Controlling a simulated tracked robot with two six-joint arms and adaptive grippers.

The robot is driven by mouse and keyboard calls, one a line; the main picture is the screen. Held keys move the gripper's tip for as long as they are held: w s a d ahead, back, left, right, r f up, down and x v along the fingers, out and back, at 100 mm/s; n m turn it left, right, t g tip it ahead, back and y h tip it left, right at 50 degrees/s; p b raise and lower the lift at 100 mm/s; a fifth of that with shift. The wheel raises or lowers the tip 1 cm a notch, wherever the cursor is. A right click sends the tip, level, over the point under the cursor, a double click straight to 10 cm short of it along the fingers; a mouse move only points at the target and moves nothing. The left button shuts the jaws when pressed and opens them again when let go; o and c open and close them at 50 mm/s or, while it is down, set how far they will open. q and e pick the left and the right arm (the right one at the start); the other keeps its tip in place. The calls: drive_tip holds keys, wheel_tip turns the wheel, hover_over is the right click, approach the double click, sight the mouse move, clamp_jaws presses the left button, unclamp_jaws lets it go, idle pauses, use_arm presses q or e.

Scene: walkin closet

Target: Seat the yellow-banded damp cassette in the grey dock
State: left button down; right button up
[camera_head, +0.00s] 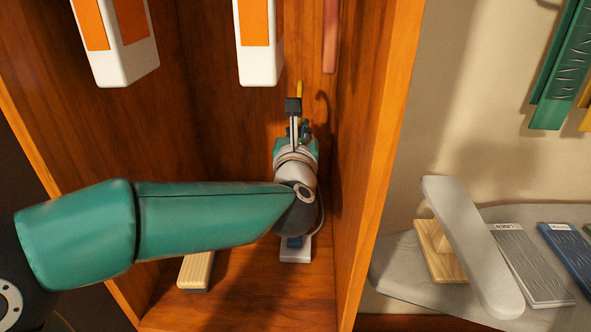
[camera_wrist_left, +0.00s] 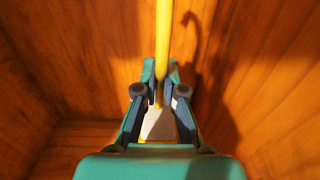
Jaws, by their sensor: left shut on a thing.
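My left gripper (camera_head: 294,122) reaches into the wooden closet bay. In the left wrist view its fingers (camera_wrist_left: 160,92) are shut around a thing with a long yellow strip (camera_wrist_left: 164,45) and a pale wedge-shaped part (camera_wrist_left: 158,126). This looks like the yellow-banded cassette, though most of its body is hidden. In the head view only a short yellow piece (camera_head: 299,88) shows beyond the fingers. A pale grey block with a blue part (camera_head: 296,254) stands on the bay floor, partly behind my arm. I cannot tell whether it is the grey dock. My right gripper is out of view.
Two white pieces with orange panels (camera_head: 122,65) (camera_head: 263,70) hang above the bay. A wooden block (camera_head: 196,270) lies on its floor. The right wall (camera_head: 375,150) stands close to my arm. Beyond it are a grey padded board (camera_head: 470,240) and labelled slabs (camera_head: 532,265).

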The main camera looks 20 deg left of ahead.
use_arm(q)
drive_tip(key=shift+s+d+r+b, duration=0.1)
drive_tip(key=shift+s+b, duration=0.05)
drive_tip(key=shift+b, duration=0.75)
idle(1.4)
drive_tip(key=shift+f+b, duration=1.95)
drive_tip(key=shift+b, duration=0.65)
drive_tip(key=c, duration=1.2)
unclamp_jaws()
drive_tip(key=shift+s+f, duration=0.1)
